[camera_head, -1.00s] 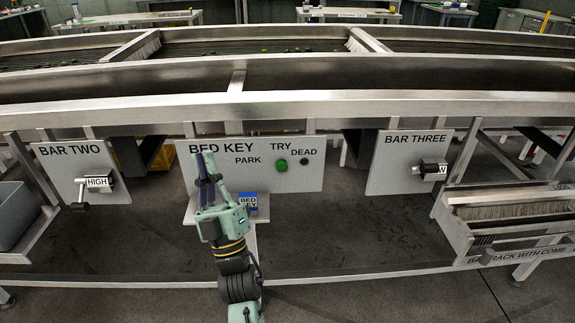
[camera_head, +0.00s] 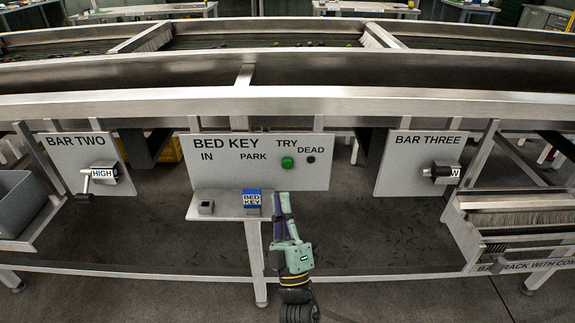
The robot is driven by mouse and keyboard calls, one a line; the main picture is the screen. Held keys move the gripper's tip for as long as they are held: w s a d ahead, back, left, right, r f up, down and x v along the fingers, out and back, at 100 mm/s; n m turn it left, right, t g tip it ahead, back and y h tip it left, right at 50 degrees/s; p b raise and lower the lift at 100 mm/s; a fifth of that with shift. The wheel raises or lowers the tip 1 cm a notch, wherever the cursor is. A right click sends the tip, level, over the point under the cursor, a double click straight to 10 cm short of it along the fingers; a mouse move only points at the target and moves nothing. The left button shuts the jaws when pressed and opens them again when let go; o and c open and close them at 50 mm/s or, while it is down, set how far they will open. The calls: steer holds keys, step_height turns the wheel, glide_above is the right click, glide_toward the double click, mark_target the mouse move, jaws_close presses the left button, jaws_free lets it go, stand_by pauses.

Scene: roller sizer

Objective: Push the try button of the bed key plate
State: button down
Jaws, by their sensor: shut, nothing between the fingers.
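The bed key plate (camera_head: 225,175) is a pale upright panel marked BED KEY, IN, PARK, TRY and DEAD. The green try button (camera_head: 287,162) sits under the word TRY, with a small dark round spot (camera_head: 311,159) to its right under DEAD. My gripper (camera_head: 282,199) is shut and empty, pointing up the picture. It shows just below the plate's lower edge and below the try button. The button is in full view; I cannot tell how far the fingertips are from the plate.
A small shelf (camera_head: 228,213) below the plate carries a blue and white BED KEY block (camera_head: 252,202) and a small dark block (camera_head: 206,207), left of my gripper. The BAR TWO panel (camera_head: 70,150) and BAR THREE panel (camera_head: 400,175) stand either side, each with a protruding handle.

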mark_target(287, 164)
steer(key=w+b, duration=0.1)
steer(key=w, duration=0.7)
steer(key=shift+w, duration=0.35)
steer(key=shift+w, duration=0.1)
stand_by(1.1)
steer(key=shift+w, duration=0.35)
steer(key=shift+w+b, duration=0.6)
stand_by(0.9)
steer(key=shift+s+a+f, duration=0.1)
steer(key=shift+s+f, duration=0.05)
steer(key=shift+s, duration=0.8)
